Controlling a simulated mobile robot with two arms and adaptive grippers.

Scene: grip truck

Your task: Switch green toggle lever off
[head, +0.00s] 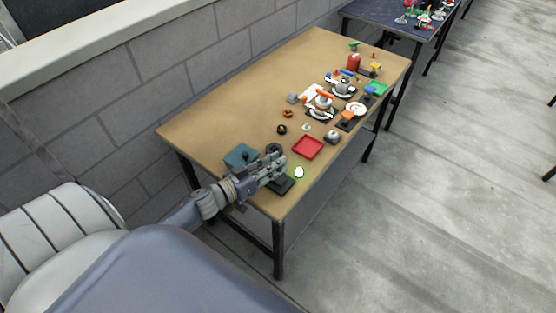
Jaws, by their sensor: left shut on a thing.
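My left gripper (277,165) is at the near end of the wooden table, over a dark base plate (284,185). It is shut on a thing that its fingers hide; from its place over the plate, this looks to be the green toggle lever. The lever's colour and tilt cannot be made out. A small bright whitish-green knob or lamp (299,172) shows just right of the gripper. My right gripper is not in view.
A teal box (241,156) stands close left of the gripper. A red tray (308,147) lies to its right. Several small objects crowd the far right of the wooden table (225,110); its left side is clear. A block wall runs behind. A dark table (395,22) stands beyond.

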